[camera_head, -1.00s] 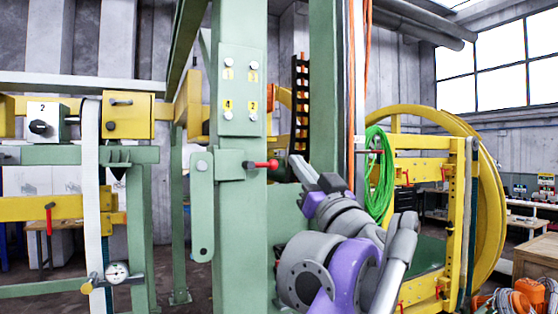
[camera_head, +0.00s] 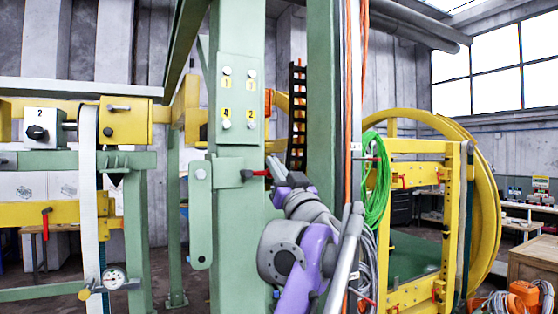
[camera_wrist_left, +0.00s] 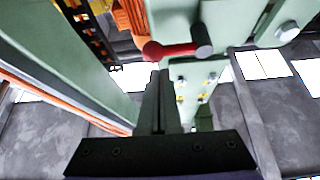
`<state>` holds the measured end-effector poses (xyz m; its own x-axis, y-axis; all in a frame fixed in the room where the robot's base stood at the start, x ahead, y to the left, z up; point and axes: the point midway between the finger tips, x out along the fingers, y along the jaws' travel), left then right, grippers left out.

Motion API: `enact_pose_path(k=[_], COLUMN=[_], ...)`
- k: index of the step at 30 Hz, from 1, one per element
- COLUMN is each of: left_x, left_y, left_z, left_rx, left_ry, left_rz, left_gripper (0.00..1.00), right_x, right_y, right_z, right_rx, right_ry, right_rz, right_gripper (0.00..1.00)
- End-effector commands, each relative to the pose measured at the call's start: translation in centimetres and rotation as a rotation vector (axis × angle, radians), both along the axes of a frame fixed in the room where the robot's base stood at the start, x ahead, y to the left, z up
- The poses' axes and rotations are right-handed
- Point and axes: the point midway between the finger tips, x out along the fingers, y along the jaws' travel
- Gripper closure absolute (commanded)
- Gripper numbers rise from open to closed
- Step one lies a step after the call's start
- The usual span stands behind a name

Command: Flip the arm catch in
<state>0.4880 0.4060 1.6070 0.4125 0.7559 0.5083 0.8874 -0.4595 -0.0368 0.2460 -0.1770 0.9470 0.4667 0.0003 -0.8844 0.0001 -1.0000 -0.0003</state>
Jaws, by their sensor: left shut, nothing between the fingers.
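A small lever with a red handle (camera_head: 260,173) and a dark hub sits on the green post, at the end of a short green bracket (camera_head: 228,174). In the left wrist view the red handle (camera_wrist_left: 175,48) shows whole, with a rounded red end. A green arm plate (camera_head: 201,215) hangs straight down at the left of the post. My left gripper (camera_head: 272,164) is at the right end of the lever and partly hides it. In the wrist view its fingers (camera_wrist_left: 160,78) are shut and empty, with their tips just below the red end; I cannot tell whether they touch. My right gripper is not in view.
A plate with several bolts and yellow number labels (camera_head: 238,98) is above the lever. A second green post (camera_head: 323,90) and orange and grey cables (camera_head: 350,100) stand close on the right. A large yellow ring (camera_head: 486,200) is further right.

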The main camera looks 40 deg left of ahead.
Motion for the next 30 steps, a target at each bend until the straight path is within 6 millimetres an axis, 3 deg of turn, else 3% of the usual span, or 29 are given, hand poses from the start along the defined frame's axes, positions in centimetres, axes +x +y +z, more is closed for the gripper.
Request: enact_pose_path(k=[30], left_x=[0.09], left_y=[-0.03], left_z=[-0.67], left_rx=[0.045], left_ry=[0.085], left_rz=[0.001], left_gripper=[1.00], right_x=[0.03], right_y=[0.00], right_z=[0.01], right_rx=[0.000], right_ry=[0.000], right_rz=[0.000], right_gripper=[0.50])
